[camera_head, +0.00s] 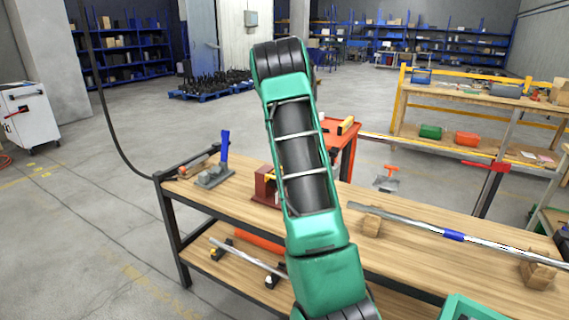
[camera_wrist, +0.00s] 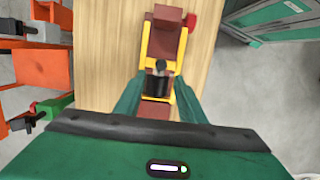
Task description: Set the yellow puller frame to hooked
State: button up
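The yellow puller frame (camera_wrist: 144,47) lies in the wrist view along a dark red stand, with its two long sides running toward my gripper. A dark red block (camera_wrist: 168,17) is at its far end, and a black cylindrical part (camera_wrist: 159,86) sits between its sides. My gripper (camera_wrist: 159,88) has its green fingers apart, one on each side of the frame; whether they touch it I cannot tell. In the head view the dark red stand (camera_head: 266,188) shows on the bench beside my arm, which hides most of it and the frame.
The wooden bench (camera_head: 405,250) also holds a grey fixture with a blue handle (camera_head: 224,147) at left and a long metal bar (camera_head: 400,221) on wooden blocks at right. An orange cart (camera_head: 343,148) stands behind. Its orange parts may show at the wrist view's left.

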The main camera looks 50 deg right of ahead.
jog(key=r, duration=0.2)
jog(key=w+r, duration=0.1)
jog(key=r, duration=0.2)
jog(key=shift+w+a+r, duration=0.1)
jog(key=shift+r, duration=0.05)
jog(key=shift+a, duration=0.1)
dwell(0.3)
jog(key=s+a+r+m+t, duration=0.25)
jog(key=s+a+m, duration=0.25)
jog(key=s+a, duration=1.15)
jog(key=s+a+f+m, duration=0.2)
jog(key=s+a+f, duration=0.2)
jog(key=s+a, duration=0.3)
jog(key=s+a+f+m, duration=0.2)
jog(key=s+a+f, duration=0.2)
jog(key=s+a, duration=0.4)
jog(key=s, duration=0.3)
jog(key=shift+a+f+y, duration=0.15)
jog(key=shift+f+y, duration=0.15)
